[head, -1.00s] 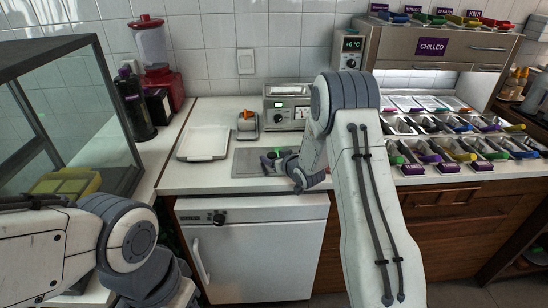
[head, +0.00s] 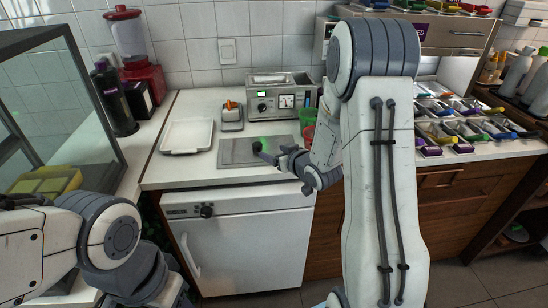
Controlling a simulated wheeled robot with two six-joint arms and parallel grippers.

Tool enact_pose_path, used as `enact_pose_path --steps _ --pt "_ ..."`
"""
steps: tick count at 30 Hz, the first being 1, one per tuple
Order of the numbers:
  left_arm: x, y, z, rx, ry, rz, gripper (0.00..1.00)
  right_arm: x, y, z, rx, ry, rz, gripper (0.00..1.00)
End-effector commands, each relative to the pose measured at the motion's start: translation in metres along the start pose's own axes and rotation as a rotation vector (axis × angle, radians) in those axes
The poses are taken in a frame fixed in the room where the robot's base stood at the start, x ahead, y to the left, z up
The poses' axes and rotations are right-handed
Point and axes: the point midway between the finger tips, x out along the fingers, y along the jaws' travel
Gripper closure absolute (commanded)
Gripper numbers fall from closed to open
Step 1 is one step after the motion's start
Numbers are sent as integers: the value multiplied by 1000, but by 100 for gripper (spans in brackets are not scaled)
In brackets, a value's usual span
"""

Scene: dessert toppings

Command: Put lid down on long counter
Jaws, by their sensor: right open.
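A flat white rectangular piece with a raised rim (head: 187,135), which may be the lid, lies on the left part of the white long counter (head: 165,172). I cannot tell for sure whether it is a lid or a tray. My right gripper (head: 268,153) is open, over the front of a grey metal plate (head: 235,151) set on the counter, to the right of the white piece and apart from it. I see nothing held in it. My left arm shows at the lower left, but its gripper is out of view.
A toaster-like machine (head: 282,92) and a small device with an orange top (head: 231,117) stand behind the plate. Red and green cups (head: 308,125) are partly hidden by my right arm. A red blender (head: 138,60) and a glass case (head: 60,115) stand left. Topping containers (head: 460,130) are right.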

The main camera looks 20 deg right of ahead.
Motion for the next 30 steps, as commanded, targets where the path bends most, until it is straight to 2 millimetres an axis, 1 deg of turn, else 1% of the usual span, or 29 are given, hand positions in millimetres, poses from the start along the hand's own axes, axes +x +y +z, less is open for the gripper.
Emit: enact_pose_path --steps 5,8,11,14,15,17,18,20,21,22,23,24,26,27,30 --pt "0 0 0 0 0 0 50 -5 -1 0 -1 -1 -1 26" --pt "0 0 0 0 0 0 50 -5 -12 -2 -15 -28 -7 26" --pt "0 0 0 0 0 0 50 -9 -42 -3 -54 -112 -22 26" --pt "0 0 0 0 0 0 50 -25 -88 0 -106 -251 -47 26" --pt "0 0 0 0 0 0 50 -37 -109 3 -128 -315 -60 26" --pt "0 0 0 0 0 0 50 -60 -139 11 -159 -416 -84 26" --pt "0 0 0 0 0 0 50 -78 -158 17 -179 -483 -103 26" --pt "0 0 0 0 0 0 50 -110 -185 28 -208 -585 -137 26" --pt "0 0 0 0 0 0 50 -134 -201 36 -230 -653 -164 26" --pt "0 0 0 0 0 0 50 -152 -211 42 -246 -703 -185 26" --pt "0 0 0 0 0 0 50 -171 -221 48 -262 -752 -206 26" --pt "0 0 0 0 0 0 50 -195 -232 56 -284 -815 -235 26" --pt "0 0 0 0 0 0 50 -230 -243 66 -317 -900 -277 26" --pt "0 0 0 0 0 0 50 -250 -248 72 -339 -950 -303 26" --pt "0 0 0 0 0 0 50 -290 -255 83 -380 -1045 -352 26"
